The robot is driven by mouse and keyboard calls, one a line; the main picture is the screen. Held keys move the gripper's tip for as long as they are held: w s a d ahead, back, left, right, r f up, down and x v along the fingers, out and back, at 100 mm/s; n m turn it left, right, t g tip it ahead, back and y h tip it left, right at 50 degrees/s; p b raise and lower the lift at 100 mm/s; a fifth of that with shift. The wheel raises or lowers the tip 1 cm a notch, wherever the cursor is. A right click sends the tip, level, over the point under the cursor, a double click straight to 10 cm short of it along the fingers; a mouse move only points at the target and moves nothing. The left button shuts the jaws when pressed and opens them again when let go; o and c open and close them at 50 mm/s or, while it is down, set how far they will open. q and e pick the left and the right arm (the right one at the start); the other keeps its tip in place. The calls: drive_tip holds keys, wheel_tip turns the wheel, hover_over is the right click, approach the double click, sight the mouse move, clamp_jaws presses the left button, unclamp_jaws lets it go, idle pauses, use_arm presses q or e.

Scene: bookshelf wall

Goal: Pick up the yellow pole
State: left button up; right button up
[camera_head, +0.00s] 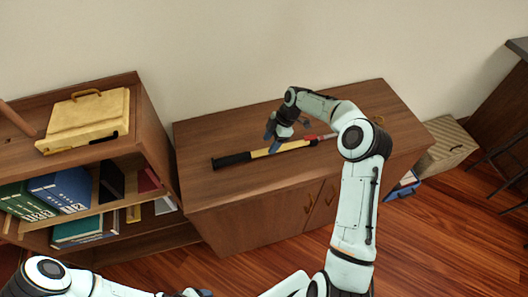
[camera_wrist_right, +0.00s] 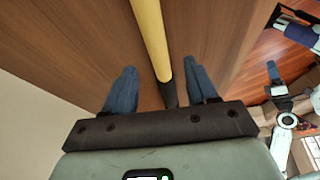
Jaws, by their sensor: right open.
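The yellow pole (camera_head: 292,146) lies lengthwise on top of the low wooden cabinet. It has a black grip at its left end and a red and pale part towards its right end. My right gripper (camera_head: 272,132) is above the pole, near where the yellow meets the black. In the right wrist view the yellow shaft (camera_wrist_right: 150,35) and black part run between the two open blue fingers (camera_wrist_right: 163,88), with nothing gripped. My left gripper (camera_head: 190,293) shows only as a small piece at the bottom edge; its fingers cannot be made out.
The wooden cabinet (camera_head: 240,195) has free room around the pole. A bookshelf (camera_head: 150,120) at left holds a yellow case (camera_head: 88,120) and several books and binders. A woven box (camera_head: 448,146) stands on the floor at right. The wall is close behind.

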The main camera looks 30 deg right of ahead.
sight(265, 150)
drive_tip(key=x, duration=0.3)
drive_tip(key=shift+w+a+f, duration=0.1)
drive_tip(key=shift+a+f, duration=0.2)
drive_tip(key=shift+w+a+f, duration=0.15)
drive_tip(key=shift+f, duration=0.35)
use_arm(q)
drive_tip(key=shift+w+r, duration=0.35)
use_arm(e)
clamp_jaws()
drive_tip(key=shift+r, duration=0.1)
drive_tip(key=shift+r, duration=0.1)
